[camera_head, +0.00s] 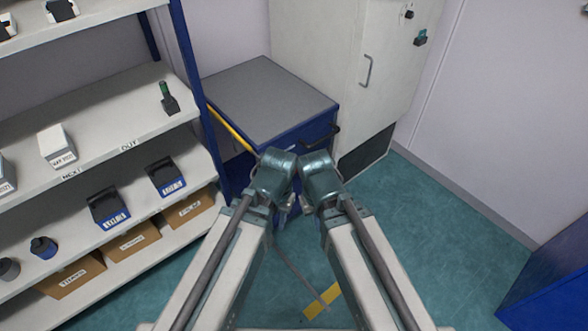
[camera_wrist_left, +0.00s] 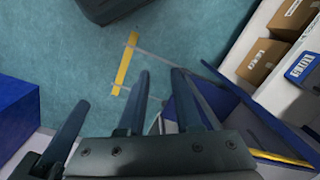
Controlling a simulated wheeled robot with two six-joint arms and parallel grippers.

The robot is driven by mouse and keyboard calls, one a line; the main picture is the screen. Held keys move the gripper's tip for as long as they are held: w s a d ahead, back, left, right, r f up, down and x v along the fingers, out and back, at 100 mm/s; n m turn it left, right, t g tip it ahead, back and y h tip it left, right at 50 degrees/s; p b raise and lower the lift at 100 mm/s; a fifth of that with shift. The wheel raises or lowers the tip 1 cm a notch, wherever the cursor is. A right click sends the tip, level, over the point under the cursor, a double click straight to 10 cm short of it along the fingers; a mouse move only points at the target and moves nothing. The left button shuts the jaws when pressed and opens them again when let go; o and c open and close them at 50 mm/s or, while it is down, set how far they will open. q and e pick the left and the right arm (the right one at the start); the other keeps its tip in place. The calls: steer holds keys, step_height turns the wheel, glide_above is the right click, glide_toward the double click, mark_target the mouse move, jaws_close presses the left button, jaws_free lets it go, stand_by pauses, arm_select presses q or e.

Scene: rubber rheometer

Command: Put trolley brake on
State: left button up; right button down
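A blue trolley-like unit with a grey top (camera_head: 262,98) stands against the wall in the head view, with a black handle (camera_head: 322,138) on its side. Its lower part is mostly hidden by my arms, and I cannot make out a brake. My left gripper (camera_head: 282,210) points down in front of it, its fingers mostly hidden there. In the left wrist view my left gripper (camera_wrist_left: 160,74) has its two fingers apart with nothing between them. My right gripper (camera_head: 306,205) is close beside the left one. Its fingers are too hidden to read.
A shelf rack (camera_head: 100,120) with boxes and devices stands at the left, close to the unit. A white cabinet (camera_head: 350,70) stands behind at the right. A blue object (camera_head: 550,275) is at the lower right. Green floor (camera_head: 440,230) is clear between, with yellow tape (camera_head: 322,300).

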arm_select(q)
steer(key=w, duration=0.2)
steer(key=w+d+h, duration=0.1)
steer(key=w, duration=0.2)
steer(key=w+m+h, duration=0.1)
steer(key=w, duration=0.1)
steer(key=shift+w+d+f+b, duration=0.2)
steer(key=shift+w+f+b, duration=0.05)
steer(key=shift+f+b, duration=0.05)
jaws_close()
steer(key=w+a+r+m+t+h, duration=0.1)
steer(key=w+h, duration=0.1)
steer(key=w, duration=0.5)
steer(key=w+a+r+m+t+h, duration=0.1)
steer(key=w, duration=0.6)
steer(key=w+a+m+t+h+b, duration=0.1)
steer(key=w+a+m+h, duration=0.1)
steer(key=w, duration=0.5)
steer(key=shift+w+r+h, duration=0.25)
steer(key=shift+r+h, duration=0.05)
steer(key=shift+r, duration=0.1)
